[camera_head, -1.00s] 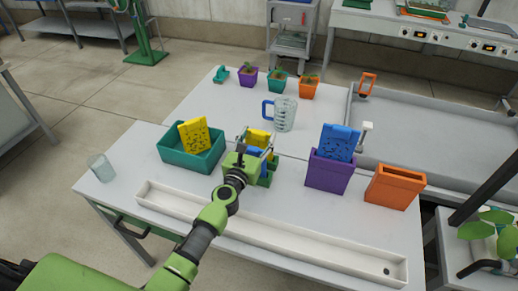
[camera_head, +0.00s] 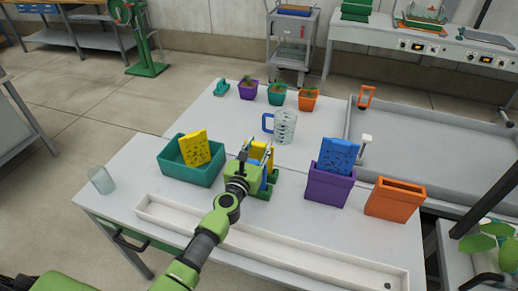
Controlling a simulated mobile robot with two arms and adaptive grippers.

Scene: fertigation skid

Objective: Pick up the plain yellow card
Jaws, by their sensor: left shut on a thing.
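The plain yellow card (camera_head: 263,147) stands upright near the middle of the table, at a green holder (camera_head: 268,186). My left gripper (camera_head: 259,153) is shut on the yellow card, and its wrist hides the card's lower part. Something blue shows between the fingers and the holder, too covered to name. A different yellow card (camera_head: 195,148) with dark speckles leans in the teal box (camera_head: 192,175) on the left. My right gripper is not in view.
A purple box (camera_head: 327,190) holds a speckled blue card (camera_head: 338,155). An orange box (camera_head: 395,200) stands to its right. A long white trough (camera_head: 270,240) runs along the front. A measuring jug (camera_head: 285,127) and several small pots stand behind. A clear cup (camera_head: 101,180) is at left.

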